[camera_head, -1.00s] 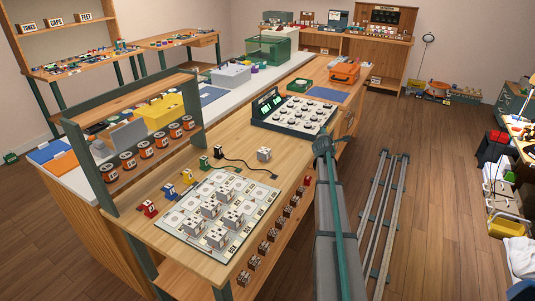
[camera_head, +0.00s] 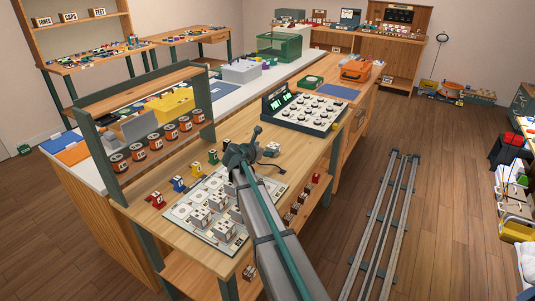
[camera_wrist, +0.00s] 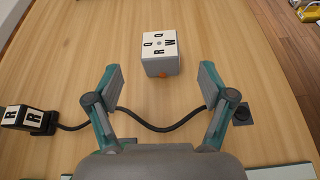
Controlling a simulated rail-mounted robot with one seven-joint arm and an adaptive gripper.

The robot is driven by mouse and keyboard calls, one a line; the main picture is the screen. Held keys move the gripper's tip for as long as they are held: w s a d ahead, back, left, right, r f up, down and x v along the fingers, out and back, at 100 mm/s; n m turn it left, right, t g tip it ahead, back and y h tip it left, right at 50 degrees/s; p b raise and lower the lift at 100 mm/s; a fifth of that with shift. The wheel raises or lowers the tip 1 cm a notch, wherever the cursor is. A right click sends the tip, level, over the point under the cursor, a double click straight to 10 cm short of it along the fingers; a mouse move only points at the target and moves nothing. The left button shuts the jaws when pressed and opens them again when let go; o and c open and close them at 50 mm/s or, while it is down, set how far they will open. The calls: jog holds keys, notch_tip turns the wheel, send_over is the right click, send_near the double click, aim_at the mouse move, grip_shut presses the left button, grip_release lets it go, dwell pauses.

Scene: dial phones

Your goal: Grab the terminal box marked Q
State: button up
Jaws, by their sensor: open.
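A grey box with a white top (camera_wrist: 161,55) stands on the wooden bench in the wrist view. Its top carries several black letters that look like Q, R and W. Several similar grey boxes (camera_head: 199,218) stand on the white printed board, partly hidden by my arm.
A black cable (camera_wrist: 150,127) runs across the bench below my fingers, from a block marked R (camera_wrist: 22,118) to a dark fitting (camera_wrist: 242,113). A console with knobs (camera_head: 303,111) stands behind. Bare wood surrounds the box.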

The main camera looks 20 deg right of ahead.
jog(key=a, duration=0.1)
jog(key=s+a, duration=0.1)
jog(key=shift+s+a+f+n, duration=0.1)
jog(key=shift+a+f+n, duration=0.2)
jog(key=p+x, duration=0.1)
jog(key=x, duration=0.9)
jog(key=shift+d, duration=0.45)
jog(key=c, duration=1.3)
jog(key=shift+r, duration=0.1)
